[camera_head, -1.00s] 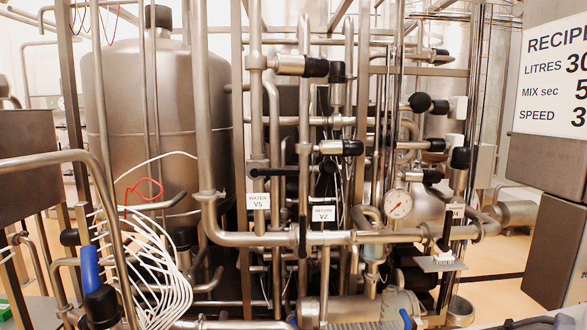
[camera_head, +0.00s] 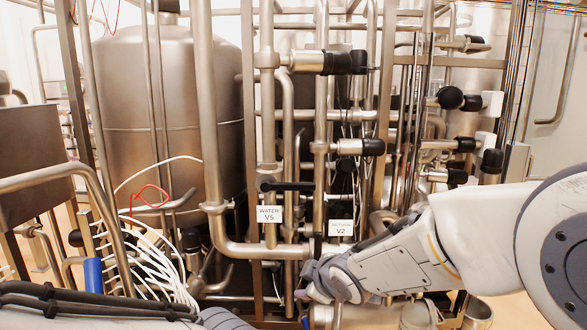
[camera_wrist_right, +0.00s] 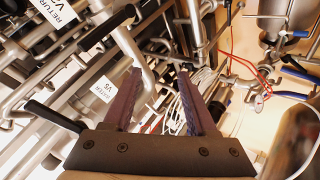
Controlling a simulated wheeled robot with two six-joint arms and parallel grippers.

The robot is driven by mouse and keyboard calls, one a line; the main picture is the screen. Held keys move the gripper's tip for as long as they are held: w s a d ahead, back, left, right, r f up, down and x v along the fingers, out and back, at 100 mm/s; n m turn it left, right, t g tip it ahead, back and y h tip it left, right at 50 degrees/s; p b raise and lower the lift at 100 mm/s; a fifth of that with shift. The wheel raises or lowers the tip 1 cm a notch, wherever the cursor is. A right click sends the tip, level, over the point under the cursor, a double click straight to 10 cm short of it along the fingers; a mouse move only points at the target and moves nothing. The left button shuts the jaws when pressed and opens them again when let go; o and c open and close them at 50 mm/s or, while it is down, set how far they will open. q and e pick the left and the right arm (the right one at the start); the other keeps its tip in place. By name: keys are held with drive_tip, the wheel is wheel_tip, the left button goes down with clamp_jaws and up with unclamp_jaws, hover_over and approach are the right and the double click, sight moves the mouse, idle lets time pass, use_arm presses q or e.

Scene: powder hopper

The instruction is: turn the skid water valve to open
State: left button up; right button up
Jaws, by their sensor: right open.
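The water valve shows in the head view as a black lever (camera_head: 287,186) lying level across a steel pipe. It is just above the white WATER V5 label (camera_head: 269,214). My right gripper (camera_head: 306,289) is below and to the right of that label, its fingers mostly hidden by the hand. In the right wrist view the gripper (camera_wrist_right: 168,75) is open with nothing between its fingers. The V5 label (camera_wrist_right: 104,90) shows left of the fingers there. My left arm crosses the lower left corner of the head view; its gripper cannot be made out.
The RETURN V2 label (camera_head: 341,228) is close beside V5 on the right. Steel pipes crowd around both valves. A large steel tank (camera_head: 170,115) stands behind on the left. White cables (camera_head: 160,265) hang at the lower left.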

sight(294, 184)
drive_tip(key=w+d+r+n+t+y+p, duration=0.1)
drive_tip(key=w+r+n+y+p, duration=0.1)
drive_tip(key=w+r+n, duration=0.2)
drive_tip(key=w+d+r+n+t+y+p, duration=0.1)
drive_tip(key=w+r+n+y+p, duration=0.1)
drive_tip(key=w+r+n+y, duration=0.1)
drive_tip(key=w+d+r+n+t+y+p, duration=0.1)
drive_tip(key=w+r+n+y+p, duration=0.2)
drive_tip(key=w+r+n, duration=0.2)
drive_tip(key=shift+w+d+r+t, duration=0.15)
drive_tip(key=shift+w+r+t, duration=0.15)
drive_tip(key=shift+w+r, duration=0.65)
drive_tip(key=shift+r+n+y, duration=0.2)
drive_tip(key=shift+n+y, duration=0.1)
drive_tip(key=shift+r, duration=0.1)
drive_tip(key=p+x, duration=0.5)
drive_tip(key=x, duration=0.4)
drive_tip(key=shift+r+p, duration=0.15)
drive_tip(key=shift+p, duration=0.15)
drive_tip(key=shift+w+a, duration=0.3)
drive_tip(key=shift+a, duration=0.2)
use_arm(q)
wheel_tip(294, 184, up, 14)
drive_tip(key=shift+r, duration=0.2)
use_arm(e)
clamp_jaws()
